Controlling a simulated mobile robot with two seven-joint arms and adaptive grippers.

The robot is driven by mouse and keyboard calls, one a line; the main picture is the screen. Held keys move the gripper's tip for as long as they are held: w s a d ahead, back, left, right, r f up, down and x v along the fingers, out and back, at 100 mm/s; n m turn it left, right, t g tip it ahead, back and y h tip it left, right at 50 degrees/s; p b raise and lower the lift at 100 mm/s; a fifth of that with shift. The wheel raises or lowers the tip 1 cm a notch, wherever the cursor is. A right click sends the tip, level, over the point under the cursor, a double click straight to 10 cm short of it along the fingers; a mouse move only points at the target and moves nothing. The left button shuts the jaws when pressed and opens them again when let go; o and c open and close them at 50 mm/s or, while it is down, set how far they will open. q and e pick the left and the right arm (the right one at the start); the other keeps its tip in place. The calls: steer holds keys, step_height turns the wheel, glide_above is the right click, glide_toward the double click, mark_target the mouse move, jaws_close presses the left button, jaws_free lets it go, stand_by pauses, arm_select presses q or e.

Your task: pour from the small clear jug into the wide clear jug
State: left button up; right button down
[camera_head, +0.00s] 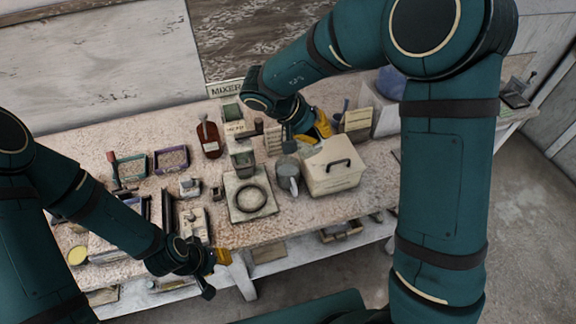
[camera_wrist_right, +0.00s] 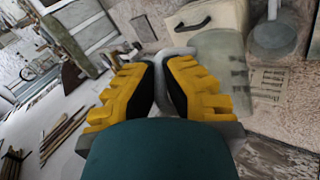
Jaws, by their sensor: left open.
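The small clear jug (camera_wrist_right: 218,60) shows in the right wrist view, large and close, with its handle between my right fingertips. My right gripper (camera_wrist_right: 160,72) is shut on that handle. In the head view my right gripper (camera_head: 320,124) is behind the cream box, and the small jug is mostly hidden there. The wide clear jug (camera_head: 288,176), greyish, stands upright on the table left of the box. It also shows in the right wrist view (camera_wrist_right: 272,40), beyond the small jug and apart from it. My left gripper (camera_head: 213,272) is open and empty by the table's front edge.
A cream box (camera_head: 335,168) with a black handle stands right beside the wide jug. A board (camera_head: 236,212) with a dark ring lies left of it. A brown bottle (camera_head: 209,140) and several small trays and tools crowd the left half.

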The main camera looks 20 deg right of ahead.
steer(key=shift+s+d+r+m+t+y, duration=0.25)
steer(key=shift+s+r+m+t+y, duration=0.1)
steer(key=shift+s+t, duration=0.35)
steer(key=t+b, duration=0.2)
steer(key=m+t+y+b, duration=0.1)
steer(key=t+b, duration=0.1)
steer(key=m+t+y+b, duration=0.1)
steer(key=shift+s+f+m+t+b, duration=0.25)
steer(key=shift+s+f+t+b, duration=0.1)
steer(key=shift+f+t+b, duration=0.05)
